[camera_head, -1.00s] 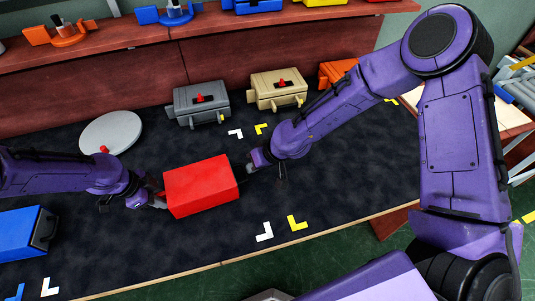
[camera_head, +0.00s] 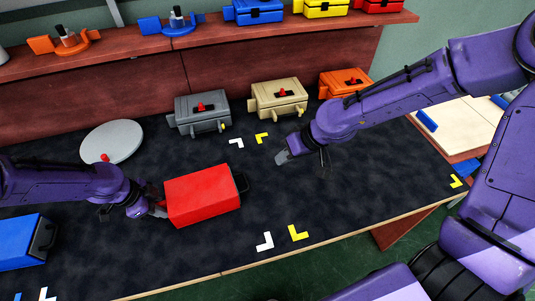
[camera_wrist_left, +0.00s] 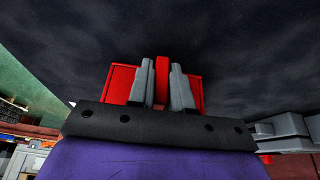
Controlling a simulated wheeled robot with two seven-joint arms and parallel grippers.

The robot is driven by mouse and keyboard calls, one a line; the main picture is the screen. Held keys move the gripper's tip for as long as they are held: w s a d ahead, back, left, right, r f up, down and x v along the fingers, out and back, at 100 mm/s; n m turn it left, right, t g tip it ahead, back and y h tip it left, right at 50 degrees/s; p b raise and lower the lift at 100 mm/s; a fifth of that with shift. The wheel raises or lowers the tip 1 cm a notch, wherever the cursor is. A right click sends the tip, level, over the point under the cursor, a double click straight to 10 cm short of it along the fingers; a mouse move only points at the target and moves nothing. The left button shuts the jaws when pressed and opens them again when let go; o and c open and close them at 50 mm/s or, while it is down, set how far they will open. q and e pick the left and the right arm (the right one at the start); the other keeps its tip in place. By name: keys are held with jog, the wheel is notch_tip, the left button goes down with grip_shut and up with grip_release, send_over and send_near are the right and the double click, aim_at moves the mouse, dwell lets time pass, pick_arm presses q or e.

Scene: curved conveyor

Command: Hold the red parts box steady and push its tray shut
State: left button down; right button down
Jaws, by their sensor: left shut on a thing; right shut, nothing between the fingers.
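The red parts box (camera_head: 202,195) lies on the dark mat in the middle of the head view. A dark handle (camera_head: 241,183) shows at its right end, close against the box. My left gripper (camera_head: 160,204) is shut on the box at its left end. In the left wrist view the two grey fingers (camera_wrist_left: 162,85) close on a narrow red part, with the red box (camera_wrist_left: 119,84) behind them. My right gripper (camera_head: 283,157) is shut and empty, up and to the right of the handle and clear of it.
A blue box (camera_head: 18,243) is at the left front. A grey disc (camera_head: 112,141), a grey box (camera_head: 200,112), a tan box (camera_head: 278,97) and an orange box (camera_head: 345,82) stand along the back.

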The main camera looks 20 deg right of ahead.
pick_arm(q)
jog(key=shift+d, duration=0.1)
jog(key=c, duration=1)
grip_release()
jog(key=shift+o, duration=0.2)
